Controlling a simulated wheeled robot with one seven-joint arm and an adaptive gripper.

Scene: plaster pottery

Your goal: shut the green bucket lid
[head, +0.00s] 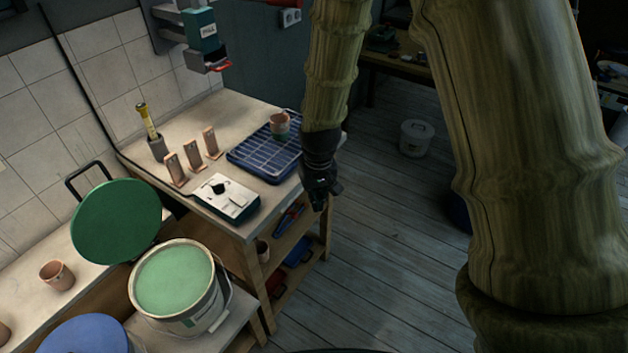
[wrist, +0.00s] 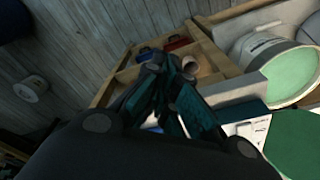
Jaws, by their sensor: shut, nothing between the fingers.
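The green bucket lid (head: 117,221) stands tilted up behind the bucket, open, with a dark bar handle at its upper left. The white bucket (head: 192,318) holds pale green contents (head: 174,279) and its mouth is uncovered. In the wrist view the bucket (wrist: 258,52) is at the right, and part of the dark green lid (wrist: 293,143) is at the lower right. My gripper (head: 320,203) is shut and empty, pointing down just off the right edge of the workbench, well right of the bucket and lid. Its fingers also show in the wrist view (wrist: 165,82).
The workbench (head: 222,123) bears a blue grid tray (head: 250,152) with a cup, a white-topped box (head: 227,195) and upright terracotta pieces (head: 193,156). A blue round lid (head: 82,337) is at the lower left. A terracotta cup (head: 57,275) stands left of the bucket.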

